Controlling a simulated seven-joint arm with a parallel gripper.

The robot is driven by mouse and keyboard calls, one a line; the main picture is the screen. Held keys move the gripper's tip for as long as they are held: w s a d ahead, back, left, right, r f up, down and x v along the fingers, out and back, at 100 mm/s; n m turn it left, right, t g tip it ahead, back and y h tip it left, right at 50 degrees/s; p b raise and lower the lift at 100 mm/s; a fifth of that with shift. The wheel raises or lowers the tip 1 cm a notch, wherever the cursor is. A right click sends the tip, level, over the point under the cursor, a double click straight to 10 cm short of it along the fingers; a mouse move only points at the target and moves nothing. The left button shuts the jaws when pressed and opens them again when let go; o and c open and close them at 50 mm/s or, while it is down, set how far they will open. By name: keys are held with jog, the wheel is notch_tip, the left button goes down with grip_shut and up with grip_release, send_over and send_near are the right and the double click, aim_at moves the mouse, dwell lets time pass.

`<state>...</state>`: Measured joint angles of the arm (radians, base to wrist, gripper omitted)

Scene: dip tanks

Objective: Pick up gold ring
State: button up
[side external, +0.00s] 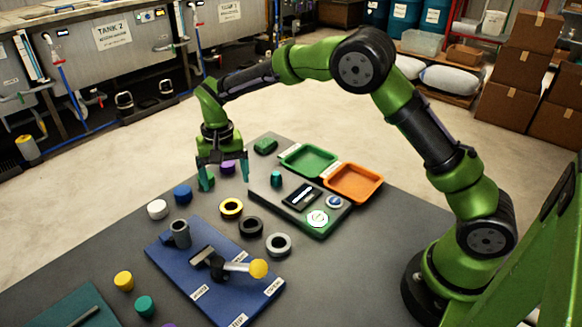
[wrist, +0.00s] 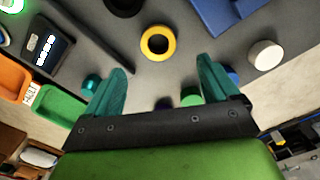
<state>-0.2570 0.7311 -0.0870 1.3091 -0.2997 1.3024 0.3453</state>
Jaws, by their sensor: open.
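The gold ring (side external: 231,215) lies flat on the grey table, between the blue board and the grey raised panel. In the wrist view the gold ring (wrist: 143,44) is fully visible, its dark hole facing up, just beyond the fingertips and roughly centred between them. My gripper (side external: 222,181) points down above the table, behind the ring in the side view. In the wrist view my gripper (wrist: 161,65) shows two teal fingers spread wide with nothing held between them.
A black ring (side external: 251,234) and a grey ring (side external: 278,252) lie near the gold one. White (side external: 157,209), blue (side external: 183,194) and green (side external: 207,183) cylinders stand nearby. The blue board (side external: 165,258) carries a grey post and a yellow-knobbed lever. The panel holds green and orange trays (side external: 375,193).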

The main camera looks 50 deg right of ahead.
aim_at(230, 201)
jog(key=f, duration=0.8)
jog(key=shift+s+f, duration=0.1)
jog(key=shift+s, duration=0.15)
jog(key=c, duration=1.3)
